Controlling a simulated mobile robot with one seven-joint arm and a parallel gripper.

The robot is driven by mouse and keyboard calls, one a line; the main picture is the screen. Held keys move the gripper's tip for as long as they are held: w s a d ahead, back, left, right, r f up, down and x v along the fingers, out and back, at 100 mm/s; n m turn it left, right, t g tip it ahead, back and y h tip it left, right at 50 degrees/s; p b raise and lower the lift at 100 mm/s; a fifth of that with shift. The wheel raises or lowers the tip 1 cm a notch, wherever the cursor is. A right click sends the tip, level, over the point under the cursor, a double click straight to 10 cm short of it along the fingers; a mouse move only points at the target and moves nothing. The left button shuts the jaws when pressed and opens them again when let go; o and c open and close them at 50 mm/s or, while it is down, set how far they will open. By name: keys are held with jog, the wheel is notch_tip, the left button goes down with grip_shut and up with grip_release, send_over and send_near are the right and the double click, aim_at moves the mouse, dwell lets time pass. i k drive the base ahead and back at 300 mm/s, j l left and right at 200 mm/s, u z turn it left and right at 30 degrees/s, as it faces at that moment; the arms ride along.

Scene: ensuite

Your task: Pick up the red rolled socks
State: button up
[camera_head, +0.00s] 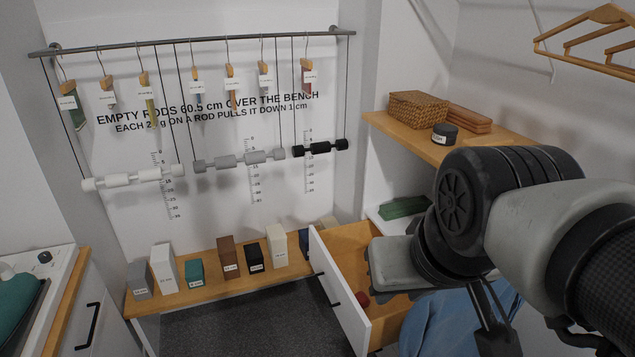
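A small round red item (362,299), which looks like the red rolled socks, lies inside the open wooden drawer (345,240). It sits near the drawer's front wall, on the left side. My arm reaches in from the right and covers the right part of the drawer. Dark narrow parts at the arm's lower end, seemingly my gripper (494,325), show at the bottom right, to the right of the red item and apart from it in the picture. The fingertips are not clear, so I cannot tell whether it is open or shut.
Blue cloth (450,328) lies beside the drawer, below my arm. A wooden bench (205,292) with several labelled blocks stands left of the drawer. A shelf (400,132) holds a wicker basket (418,108) and a dark round tin (444,134). Hangers hang from a rail (200,42).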

aim_at(361, 296)
jog(key=l+z, duration=0.15)
jog(key=l+u, duration=0.2)
jog(key=l, duration=0.25)
jog(key=i, duration=0.6)
jog(key=k, duration=0.65)
jog(key=k+z, duration=0.25)
jog(key=k+l+z, duration=0.1)
jog(key=k+z, duration=0.15)
jog(key=j+z, duration=0.1)
jog(key=z, duration=0.4)
jog(key=j+z, duration=0.1)
jog(key=z, duration=0.4)
jog(key=j+z, duration=0.1)
jog(key=z, duration=0.4)
jog(key=j, duration=1.15)
jog(key=i+j, duration=0.1)
jog(key=j, duration=1.05)
